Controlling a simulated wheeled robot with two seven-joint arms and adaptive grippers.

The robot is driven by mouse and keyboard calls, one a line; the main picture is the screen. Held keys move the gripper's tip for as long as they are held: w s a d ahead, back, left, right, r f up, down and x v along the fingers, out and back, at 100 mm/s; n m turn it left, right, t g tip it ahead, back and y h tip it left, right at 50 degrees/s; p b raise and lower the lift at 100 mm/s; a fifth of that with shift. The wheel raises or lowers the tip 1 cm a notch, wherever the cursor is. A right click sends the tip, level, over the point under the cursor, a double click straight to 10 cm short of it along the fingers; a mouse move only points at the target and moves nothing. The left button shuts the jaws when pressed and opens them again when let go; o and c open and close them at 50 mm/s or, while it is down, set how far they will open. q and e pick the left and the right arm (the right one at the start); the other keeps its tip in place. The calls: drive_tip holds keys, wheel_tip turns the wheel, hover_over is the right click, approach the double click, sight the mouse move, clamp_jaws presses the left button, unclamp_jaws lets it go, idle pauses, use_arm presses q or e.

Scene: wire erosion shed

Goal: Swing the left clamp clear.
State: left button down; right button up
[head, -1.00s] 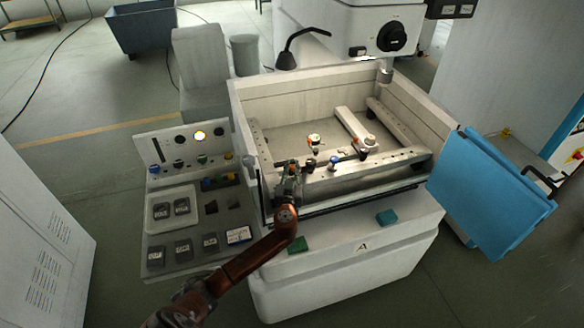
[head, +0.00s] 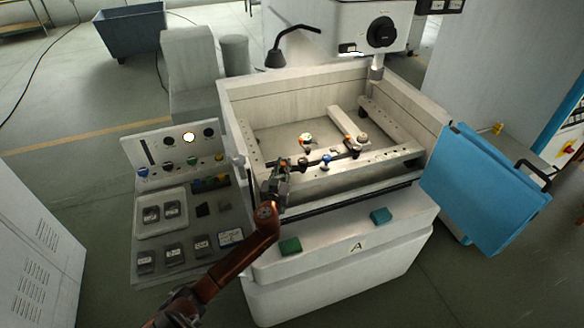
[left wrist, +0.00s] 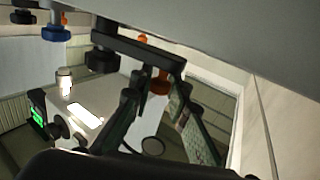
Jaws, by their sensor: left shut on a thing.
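The left clamp (head: 303,163) is a small dark clamp on the front rail inside the machine's tank, at its left end. In the left wrist view, a black clamp bar (left wrist: 140,48) with dark knobs runs across, and an orange part (left wrist: 157,82) shows by my fingers. My left gripper (head: 280,168) is at the tank's front left, shut on the left clamp; the fingers hide much of the grip. A second clamp (head: 352,146) stands further right on the rail. My right gripper is not in view.
The pale tank wall (head: 225,105) rises close to my left gripper.

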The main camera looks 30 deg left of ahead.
use_arm(q)
drive_tip(key=c, duration=1.8)
unclamp_jaws()
drive_tip(key=shift+c, duration=0.2)
drive_tip(key=v, duration=1.2)
